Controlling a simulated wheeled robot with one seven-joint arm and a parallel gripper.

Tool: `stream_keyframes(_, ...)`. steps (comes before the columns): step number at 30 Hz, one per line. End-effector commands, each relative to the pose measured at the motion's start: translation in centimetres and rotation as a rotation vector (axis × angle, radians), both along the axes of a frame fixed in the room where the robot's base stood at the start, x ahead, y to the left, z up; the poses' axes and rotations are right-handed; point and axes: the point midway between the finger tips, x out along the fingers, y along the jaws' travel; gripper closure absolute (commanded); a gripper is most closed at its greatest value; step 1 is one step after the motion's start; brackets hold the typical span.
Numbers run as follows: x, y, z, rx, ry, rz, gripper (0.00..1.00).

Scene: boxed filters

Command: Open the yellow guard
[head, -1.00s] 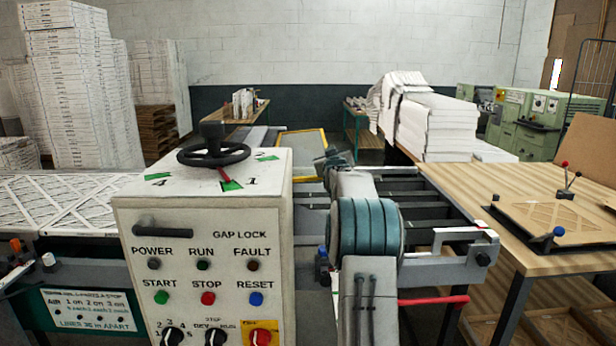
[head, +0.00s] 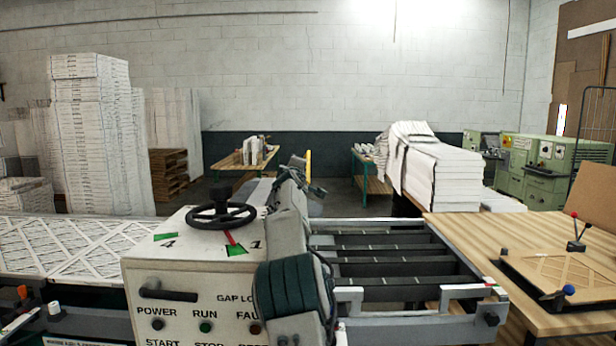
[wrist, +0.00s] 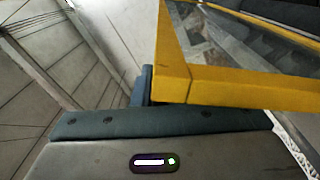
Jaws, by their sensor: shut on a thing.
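The yellow guard (wrist: 230,85) fills the upper right of the wrist view as a yellow frame around a clear panel. In the head view only a thin upright yellow strip of the guard (head: 308,163) shows behind my arm, above the machine. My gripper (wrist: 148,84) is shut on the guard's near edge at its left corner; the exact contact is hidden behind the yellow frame. In the head view my arm covers most of the guard and the gripper.
The control cabinet (head: 190,270) with a black handwheel (head: 221,215) stands at the left of my arm. Roller bars (head: 385,253) and a wooden table (head: 530,240) lie to the right. White filter stacks (head: 95,140) stand at the back left.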

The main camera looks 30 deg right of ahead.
Motion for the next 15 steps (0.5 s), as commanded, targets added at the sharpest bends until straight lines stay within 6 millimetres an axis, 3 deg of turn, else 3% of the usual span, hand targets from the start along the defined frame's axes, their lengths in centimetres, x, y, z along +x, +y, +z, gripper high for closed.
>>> stream_keyframes(6, 1.5, 2.2, 1.1, -0.107, 0.068, 0.000, 1.00)
stream_keyframes(15, 2.3, 3.5, 1.4, -0.173, 0.113, -0.001, 1.00)
